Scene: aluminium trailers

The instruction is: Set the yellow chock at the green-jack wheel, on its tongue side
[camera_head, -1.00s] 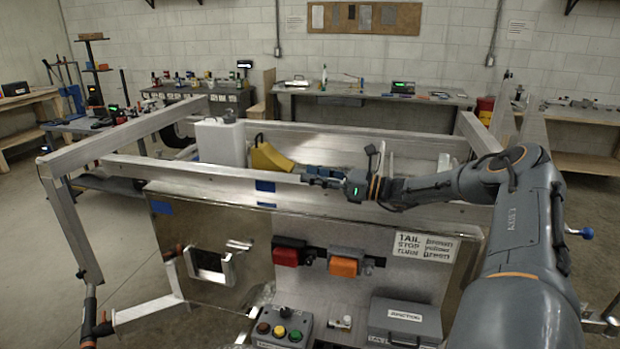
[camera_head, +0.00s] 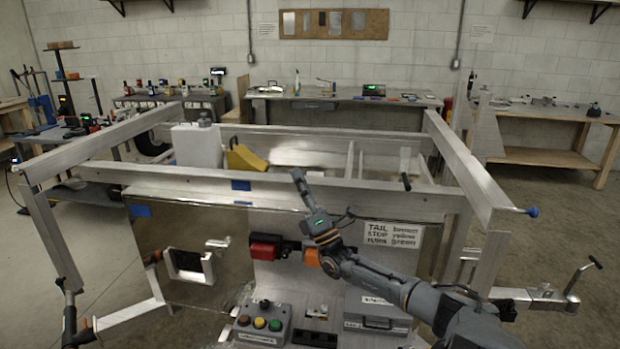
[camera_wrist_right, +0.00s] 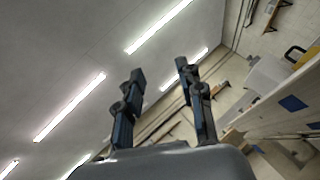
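The yellow chock (camera_head: 244,158) lies tilted behind the trailer's front rail, beside a white container (camera_head: 197,146). In the right wrist view a small yellow part (camera_wrist_right: 295,53) shows at the right edge, probably the chock. My right gripper (camera_head: 297,174) is right of the chock and nearer to me, apart from it, pointing upward. The right wrist view shows its two fingers (camera_wrist_right: 160,71) apart with nothing between them. A dark wheel (camera_head: 150,146) is partly hidden behind the left rail. I cannot make out a green jack. My left gripper is not in view.
The aluminium trailer frame (camera_head: 330,190) spans the middle. Workbenches (camera_head: 345,101) line the back wall. Open floor (camera_head: 560,225) shows at the right.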

